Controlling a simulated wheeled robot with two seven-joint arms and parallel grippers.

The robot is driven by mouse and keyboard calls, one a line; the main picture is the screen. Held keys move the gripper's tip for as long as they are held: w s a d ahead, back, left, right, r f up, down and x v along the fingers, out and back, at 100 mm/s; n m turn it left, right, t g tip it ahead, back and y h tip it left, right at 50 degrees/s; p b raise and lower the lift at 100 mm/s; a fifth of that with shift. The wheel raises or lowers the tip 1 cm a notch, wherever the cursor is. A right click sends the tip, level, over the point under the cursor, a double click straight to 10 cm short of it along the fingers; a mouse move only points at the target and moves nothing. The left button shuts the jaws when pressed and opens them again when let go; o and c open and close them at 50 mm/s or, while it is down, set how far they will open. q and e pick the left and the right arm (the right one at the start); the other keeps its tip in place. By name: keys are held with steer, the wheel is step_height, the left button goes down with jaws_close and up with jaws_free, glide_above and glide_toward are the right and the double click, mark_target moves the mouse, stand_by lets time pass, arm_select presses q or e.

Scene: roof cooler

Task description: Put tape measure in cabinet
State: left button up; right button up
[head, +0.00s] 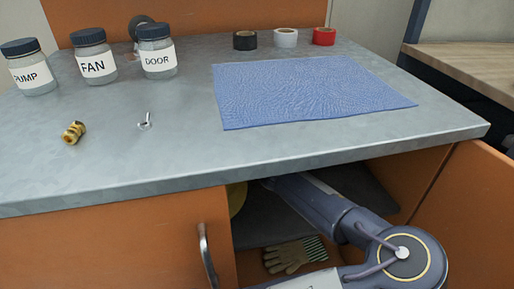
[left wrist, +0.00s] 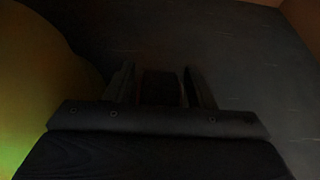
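I see no clear tape measure in the head view; the countertop holds none. One of my arms reaches into the open cabinet (head: 225,220) under the counter, and its hand is hidden there. The left wrist view is very dark. In it, the fingers of my left gripper (left wrist: 160,78) stand apart above a dark grey surface. A dark block (left wrist: 161,90) shows between them; I cannot tell whether it is the tape measure or whether the fingers touch it. My right gripper is not in view.
A rounded yellow thing (head: 237,199) sits inside the cabinet at left; it is close beside the gripper in the left wrist view (left wrist: 40,85). Gloves (head: 292,256) lie lower in the cabinet. Jars (head: 97,64), tape rolls (head: 285,38) and a blue mat (head: 305,90) are on the counter.

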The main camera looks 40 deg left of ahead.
arm_select(q)
steer(key=shift+r, duration=0.25)
steer(key=p+v, duration=0.5)
steer(key=v, duration=0.6)
steer(key=shift+s+d, duration=0.15)
steer(key=shift+s+d+p, duration=0.2)
steer(key=shift+p, duration=0.1)
